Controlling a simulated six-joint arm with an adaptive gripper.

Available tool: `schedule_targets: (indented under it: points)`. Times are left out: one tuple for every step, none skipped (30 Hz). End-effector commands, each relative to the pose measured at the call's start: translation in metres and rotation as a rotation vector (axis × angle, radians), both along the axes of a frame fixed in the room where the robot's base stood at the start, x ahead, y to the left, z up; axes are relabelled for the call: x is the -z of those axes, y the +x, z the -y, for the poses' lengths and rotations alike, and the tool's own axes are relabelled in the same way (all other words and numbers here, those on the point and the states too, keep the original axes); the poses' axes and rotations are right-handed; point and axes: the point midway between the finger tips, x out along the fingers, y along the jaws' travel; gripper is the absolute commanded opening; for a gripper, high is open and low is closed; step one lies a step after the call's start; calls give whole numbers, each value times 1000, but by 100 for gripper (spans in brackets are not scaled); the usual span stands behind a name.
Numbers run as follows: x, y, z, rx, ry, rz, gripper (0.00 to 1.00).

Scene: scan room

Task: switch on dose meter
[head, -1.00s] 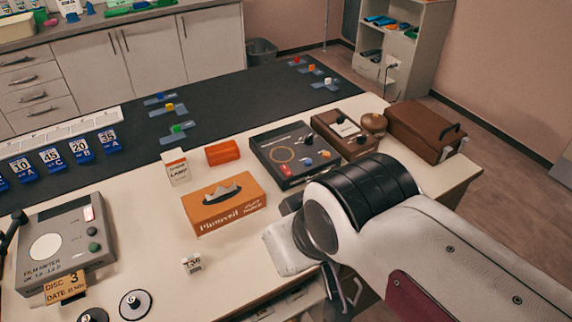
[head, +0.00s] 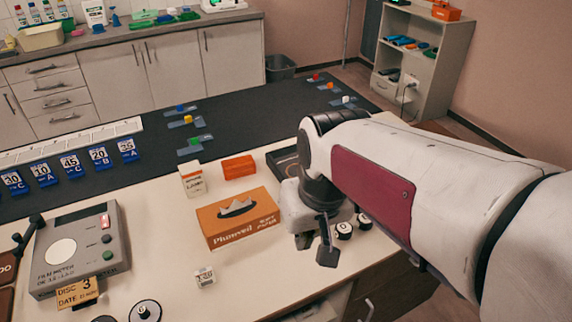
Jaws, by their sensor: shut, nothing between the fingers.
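No thing in view is readably labelled a dose meter. A grey film meter (head: 112,262) with a white round disc, a red switch and a green knob stands at the left of the white counter. A dark-framed device (head: 283,162) lies on the counter's far right side, mostly hidden behind my arm; its knobs do not show. My gripper (head: 327,254) is shut and empty, pointing down near the counter's front edge. In the picture it is right of the orange tissue box (head: 225,234) and left of two small black-and-white round pieces (head: 343,231).
A white lamp carton (head: 193,181) and an orange block (head: 238,167) stand behind the tissue box. A small white lettered block (head: 204,277) lies in front. Blue numbered stands (head: 71,166) line the left by a dark mat (head: 250,105). My arm covers the right side.

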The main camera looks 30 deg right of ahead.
Motion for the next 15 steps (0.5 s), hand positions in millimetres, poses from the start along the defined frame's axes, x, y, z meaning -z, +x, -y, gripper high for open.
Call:
schedule_targets:
  points:
    - [1,6,4,9,3,-9,0]
    - [2,9,6,12,4,-12,0]
    - [2,14,8,15,7,-17,0]
    - [3,17,10,19,8,-20,0]
    - [3,20,12,21,9,-23,0]
    - [4,25,15,26,11,-28,0]
    - [5,28,17,27,13,-30,0]
    - [5,32,19,29,15,-33,0]
    - [6,36,22,33,17,-37,0]
    - [7,40,24,36,19,-40,0]
    - [8,44,26,37,20,-42,0]
    - [9,48,29,41,22,-45,0]
    - [10,52,32,43,24,-47,0]
    - [10,55,34,44,25,-49,0]
    - [12,60,37,45,27,-53,0]
